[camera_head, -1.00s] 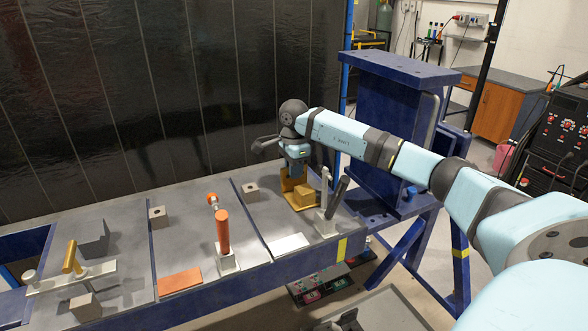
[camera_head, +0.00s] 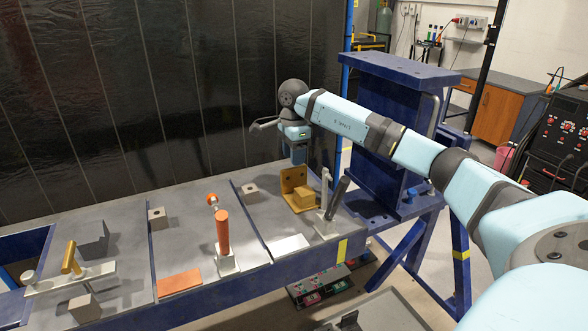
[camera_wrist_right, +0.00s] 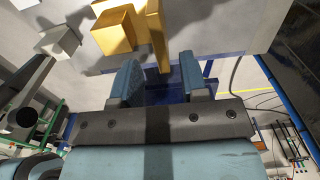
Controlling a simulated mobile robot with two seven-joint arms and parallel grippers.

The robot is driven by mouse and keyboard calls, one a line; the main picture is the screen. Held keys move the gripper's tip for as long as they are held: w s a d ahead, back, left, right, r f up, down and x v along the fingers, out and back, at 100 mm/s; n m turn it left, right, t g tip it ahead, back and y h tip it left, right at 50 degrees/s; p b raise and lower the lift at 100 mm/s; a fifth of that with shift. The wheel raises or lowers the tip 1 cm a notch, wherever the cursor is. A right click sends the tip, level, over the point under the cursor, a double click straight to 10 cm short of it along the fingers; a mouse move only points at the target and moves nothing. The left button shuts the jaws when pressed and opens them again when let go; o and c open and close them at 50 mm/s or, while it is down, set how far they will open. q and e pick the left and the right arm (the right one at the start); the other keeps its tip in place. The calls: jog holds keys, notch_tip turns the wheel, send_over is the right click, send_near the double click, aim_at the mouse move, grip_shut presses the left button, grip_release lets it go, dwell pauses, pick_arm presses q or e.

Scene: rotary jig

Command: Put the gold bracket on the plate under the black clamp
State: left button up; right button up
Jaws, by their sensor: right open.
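The gold bracket (camera_head: 302,200), an upright plate with a block at its foot, stands on the right-hand grey plate (camera_head: 262,215), just behind and left of the black clamp. The clamp has a black handle (camera_head: 338,196) tilted up and a light upright arm on a pale base. My right gripper (camera_head: 299,158) is open and empty just above the bracket's upright plate. In the right wrist view its blue fingers (camera_wrist_right: 160,66) are apart, with the bracket (camera_wrist_right: 117,30) beyond them. My left gripper is not in view.
An orange clamp (camera_head: 222,232) stands on the middle section and a gold-handled clamp (camera_head: 72,258) on the left one. A small grey block (camera_head: 250,192) sits left of the bracket. A blue steel column (camera_head: 385,120) rises close to the right.

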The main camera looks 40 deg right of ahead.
notch_tip(320, 180, up, 7)
dwell(0.3)
jog(key=shift+f, duration=0.1)
